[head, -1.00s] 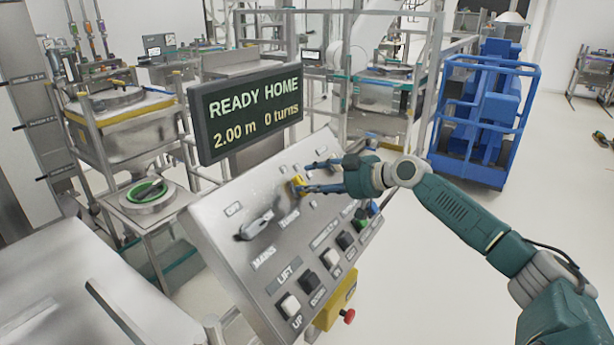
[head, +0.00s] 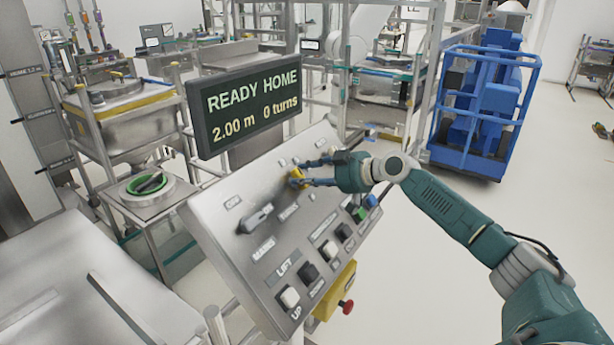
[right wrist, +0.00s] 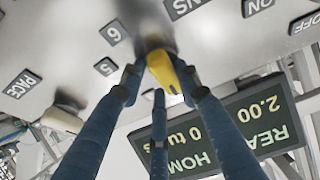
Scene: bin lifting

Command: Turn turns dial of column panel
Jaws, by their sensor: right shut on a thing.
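The column panel (head: 237,210) is a tilted grey metal board with labelled controls. Its yellow turns dial (head: 296,175) sits in the upper part, beside the "TURNS" label. My right gripper (head: 304,172) reaches in from the right and is shut on the dial. In the right wrist view the yellow dial (right wrist: 163,72) stands between the three blue fingers, with numbers "5" and "6" beside it. The fingers hide part of the dial in the head view. The display (head: 245,103) reads "READY HOME", "2.00 m" and "0 turns". My left gripper is not in view.
A grey mains handle (head: 256,219) and several push buttons, including a white lift button (head: 290,297), share the panel. A yellow box with a red emergency button (head: 346,307) hangs below. A blue cage cart (head: 485,115) stands at the back right.

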